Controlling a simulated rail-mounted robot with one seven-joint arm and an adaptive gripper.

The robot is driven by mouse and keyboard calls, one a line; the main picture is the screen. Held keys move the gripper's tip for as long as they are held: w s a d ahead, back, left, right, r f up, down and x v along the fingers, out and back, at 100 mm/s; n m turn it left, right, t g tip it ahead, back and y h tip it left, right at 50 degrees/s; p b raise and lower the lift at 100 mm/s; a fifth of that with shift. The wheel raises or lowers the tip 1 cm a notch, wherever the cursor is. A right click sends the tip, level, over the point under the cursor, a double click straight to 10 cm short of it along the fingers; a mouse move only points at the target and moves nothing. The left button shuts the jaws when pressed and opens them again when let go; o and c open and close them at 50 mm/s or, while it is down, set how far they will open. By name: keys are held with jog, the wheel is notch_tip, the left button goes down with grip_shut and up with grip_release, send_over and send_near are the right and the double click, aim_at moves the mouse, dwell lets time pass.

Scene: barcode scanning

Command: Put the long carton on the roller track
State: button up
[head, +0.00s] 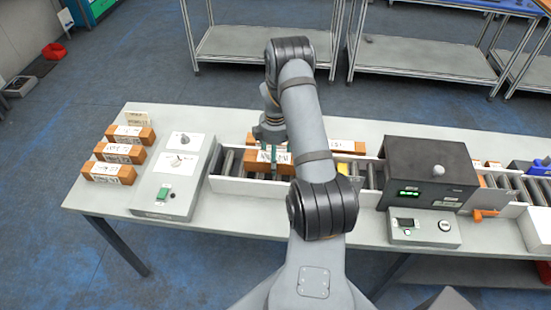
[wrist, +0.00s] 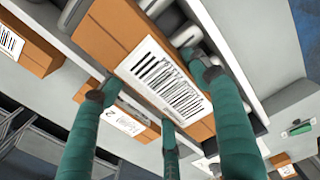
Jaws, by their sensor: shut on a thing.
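The long carton (head: 256,168), orange-brown with a white label, is over the left part of the roller track (head: 217,182), lengthwise along it. My gripper (head: 272,154) is shut on this carton from above. In the wrist view the carton (wrist: 112,22) shows a large barcode label between the green fingers of my gripper (wrist: 155,92). Grey rollers (wrist: 168,18) show close beside and under it. I cannot tell whether the carton rests on the rollers or hangs just above them.
Three labelled cartons (head: 119,153) lie at the table's left, beside a control panel (head: 177,168). Another carton (head: 347,147) lies behind the track, partly hidden by my arm. A dark scanner box (head: 427,165) spans the track to the right, past a yellow item (head: 343,169).

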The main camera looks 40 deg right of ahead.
jog(key=o, duration=1.6)
jog(key=shift+f, duration=0.1)
notch_tip(320, 180, up, 12)
jog(key=b, duration=0.2)
jog(key=shift+r+b, duration=0.2)
jog(key=shift+b, duration=0.1)
